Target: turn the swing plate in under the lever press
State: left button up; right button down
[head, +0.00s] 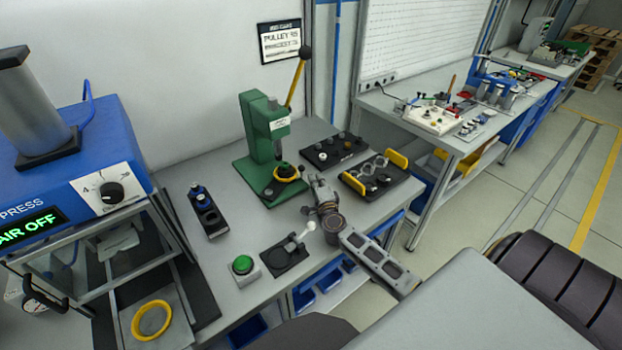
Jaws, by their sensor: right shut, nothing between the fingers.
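The green lever press (262,130) stands at the back of the grey bench, with its yellow lever (296,80) raised and ending in a dark knob. A round dark piece with a yellow ring (287,172) sits low at the front of the press, by its ram. I cannot clearly tell the swing plate apart from this piece and the press base. My right gripper (315,184) is shut and empty, just to the right of the ringed piece; contact cannot be made out. My left gripper is not in view.
A black tray with yellow handles (353,183) lies close right of my right gripper, a black block with knobs (318,160) behind. Nearer are a green button (242,264) and a white-knobbed lever (308,226). A blue press (100,150) stands left.

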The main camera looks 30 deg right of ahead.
jog(key=shift+w+a, duration=0.3)
jog(key=shift+w, duration=0.3)
jog(key=shift+w+a, duration=0.15)
jog(key=shift+w, duration=0.2)
jog(key=shift+w, duration=0.1)
jog(key=shift+w+n+t+y, duration=0.3)
jog(key=shift+w+n+y, duration=0.4)
jog(key=shift+w+y, duration=0.3)
jog(key=shift+w+r, duration=0.1)
jog(key=shift+w, duration=0.7)
